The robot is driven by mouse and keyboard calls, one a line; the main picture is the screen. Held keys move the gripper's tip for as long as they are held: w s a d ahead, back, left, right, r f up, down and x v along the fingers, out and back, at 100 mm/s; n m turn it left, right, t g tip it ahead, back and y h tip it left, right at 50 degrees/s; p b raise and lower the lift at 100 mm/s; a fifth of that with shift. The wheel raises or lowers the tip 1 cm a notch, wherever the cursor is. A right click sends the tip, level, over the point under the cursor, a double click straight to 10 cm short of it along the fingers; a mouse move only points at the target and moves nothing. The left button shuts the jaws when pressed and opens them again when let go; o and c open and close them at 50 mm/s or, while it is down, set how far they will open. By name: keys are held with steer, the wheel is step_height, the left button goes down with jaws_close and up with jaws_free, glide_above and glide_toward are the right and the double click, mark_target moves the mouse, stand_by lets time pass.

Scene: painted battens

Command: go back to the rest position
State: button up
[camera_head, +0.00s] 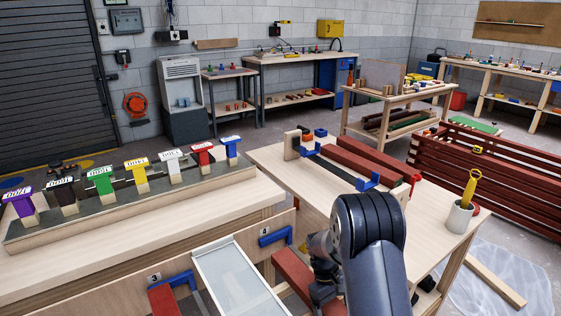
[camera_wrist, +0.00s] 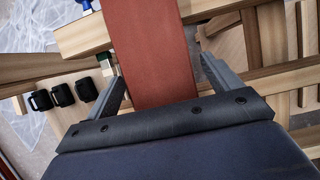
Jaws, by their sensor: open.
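My gripper (camera_wrist: 155,62) is open in the wrist view, with one finger on each side of a red-brown batten (camera_wrist: 148,40). Neither finger visibly presses on it, and I cannot tell the height gap between them. In the head view my arm reaches down at the lower middle and hides most of the gripper. A red-brown batten (camera_head: 290,268) lies just left of the wrist there, beside a blue bracket (camera_head: 274,236).
A white-framed translucent panel (camera_head: 235,280) lies left of my arm. A bench (camera_head: 95,245) with coloured labelled T-shaped pieces stands at left. A work table (camera_head: 440,210) at right bears more red battens and a cup (camera_head: 459,217) with a yellow-handled tool.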

steer(key=shift+r, duration=1.7)
step_height(320, 180, down, 3)
steer(key=shift+s+r, duration=0.1)
steer(key=shift+r, duration=0.05)
steer(key=shift+w+a, duration=0.1)
steer(key=shift+w, duration=0.2)
steer(key=p+v, duration=0.1)
steer(key=v, duration=0.9)
steer(key=b+x, duration=0.1)
steer(key=x, duration=1)
steer(key=shift+s, duration=0.2)
step_height(320, 180, up, 11)
steer(key=p, duration=0.4)
steer(key=shift+f+m, duration=0.25)
steer(key=shift+m, duration=0.15)
steer(key=m+p, duration=0.1)
steer(key=p, duration=0.2)
steer(key=shift+s+y, duration=0.4)
